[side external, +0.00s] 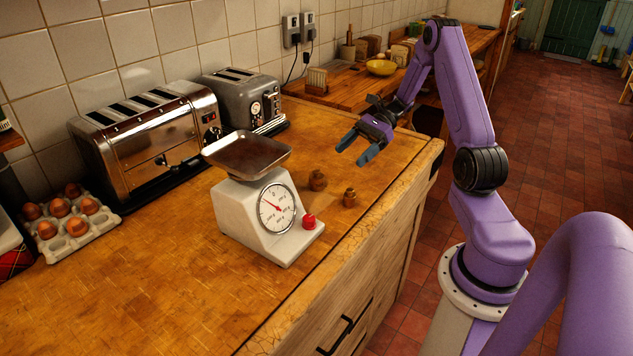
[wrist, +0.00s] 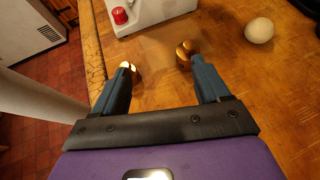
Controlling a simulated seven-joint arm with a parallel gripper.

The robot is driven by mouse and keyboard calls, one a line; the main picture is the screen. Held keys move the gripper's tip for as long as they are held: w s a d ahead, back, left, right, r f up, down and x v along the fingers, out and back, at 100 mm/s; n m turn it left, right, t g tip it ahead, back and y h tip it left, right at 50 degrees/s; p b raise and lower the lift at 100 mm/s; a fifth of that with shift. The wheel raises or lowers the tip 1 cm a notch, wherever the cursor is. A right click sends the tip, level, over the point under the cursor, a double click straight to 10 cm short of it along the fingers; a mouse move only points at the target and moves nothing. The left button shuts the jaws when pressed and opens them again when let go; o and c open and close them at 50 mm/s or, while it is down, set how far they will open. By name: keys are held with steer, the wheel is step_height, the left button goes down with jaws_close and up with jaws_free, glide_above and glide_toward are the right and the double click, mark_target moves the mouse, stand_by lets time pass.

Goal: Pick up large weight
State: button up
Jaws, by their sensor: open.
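Two brass weights stand on the wooden worktop beside the white scale. The larger-looking weight (side external: 317,180) is nearer the scale's back right; in the wrist view it (wrist: 184,54) shows just beyond the right fingertip. The smaller-looking weight (side external: 350,197) is nearer the worktop's front edge; in the wrist view it (wrist: 136,68) is partly hidden by the left finger. My gripper (side external: 357,149) is open and empty, above the worktop and apart from both weights. Its two blue fingers also show in the wrist view (wrist: 161,72).
The scale (side external: 242,217) with a metal pan and red knob (side external: 309,221) stands close to the weights. A white egg-like object (wrist: 259,30) lies on the worktop. Two toasters (side external: 150,130) (side external: 240,100) line the wall. An egg tray (side external: 75,225) is far left. The front worktop is clear.

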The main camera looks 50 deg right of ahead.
mark_target(317, 175)
steer(key=d+m+t, duration=0.1)
steer(key=d, duration=0.1)
steer(key=d+f+m+t, duration=0.1)
steer(key=d, duration=0.1)
steer(key=s+d+m+t, duration=0.1)
steer(key=d, duration=0.1)
steer(key=shift+d+f+m, duration=0.1)
steer(key=shift+f+m, duration=0.2)
steer(key=x, duration=1.7)
steer(key=shift+w+d+f, duration=0.1)
steer(key=shift+w, duration=0.1)
steer(key=c, duration=1.2)
jaws_close()
